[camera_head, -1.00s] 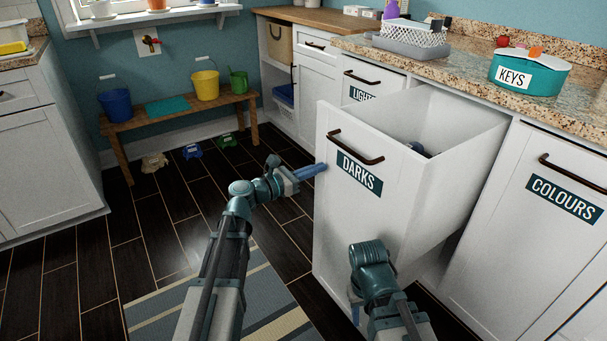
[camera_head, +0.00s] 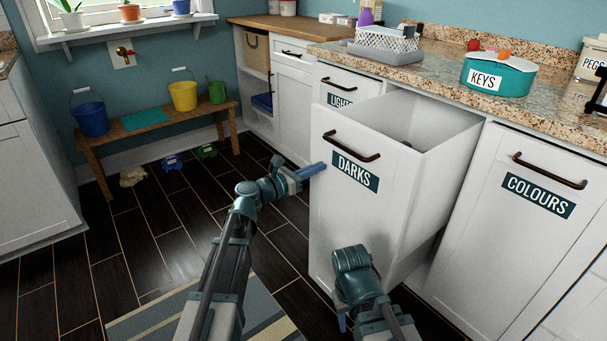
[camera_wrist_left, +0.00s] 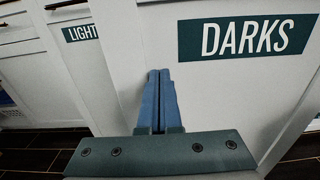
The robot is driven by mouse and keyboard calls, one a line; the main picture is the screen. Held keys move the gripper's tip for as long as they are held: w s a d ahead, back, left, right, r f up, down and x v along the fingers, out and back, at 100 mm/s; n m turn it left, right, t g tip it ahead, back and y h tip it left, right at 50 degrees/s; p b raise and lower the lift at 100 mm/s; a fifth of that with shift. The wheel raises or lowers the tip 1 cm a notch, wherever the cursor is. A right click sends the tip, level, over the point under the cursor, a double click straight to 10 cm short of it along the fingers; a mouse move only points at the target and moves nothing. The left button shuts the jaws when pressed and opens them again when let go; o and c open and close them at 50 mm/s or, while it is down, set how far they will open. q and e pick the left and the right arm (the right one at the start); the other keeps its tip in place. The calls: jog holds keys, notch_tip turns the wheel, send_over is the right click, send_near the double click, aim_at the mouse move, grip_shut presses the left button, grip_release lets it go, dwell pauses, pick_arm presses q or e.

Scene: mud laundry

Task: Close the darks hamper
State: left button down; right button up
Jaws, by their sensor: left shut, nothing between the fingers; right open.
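The darks hamper (camera_head: 335,225) is a white pull-out bin with a dark handle (camera_head: 352,147) and a DARKS label (camera_head: 355,171). It stands pulled out from the cabinet, its open top showing dark contents, mostly hidden. My left gripper (camera_head: 318,168) is shut and empty, its blue fingertips at the left edge of the hamper front, below the handle. In the left wrist view the shut fingers (camera_wrist_left: 158,95) lie against or just before the front, left of the label; contact is unclear. My right gripper (camera_head: 342,322) is open, low before the front, mostly hidden by its wrist.
The closed LIGHTS front (camera_head: 340,85) and COLOURS front (camera_head: 490,240) flank the hamper. Above is a granite counter (camera_head: 430,68) with a KEYS box (camera_head: 498,75). A wooden bench (camera_head: 160,134) stands back left. A striped rug (camera_head: 265,310) lies on the dark floor.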

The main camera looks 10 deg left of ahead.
pick_arm(q)
jog(key=x, duration=3)
jog(key=shift+w, duration=0.2)
jog(key=shift+w+d, duration=0.1)
jog(key=v, duration=1.5)
pick_arm(e)
jog(key=shift+a, duration=0.3)
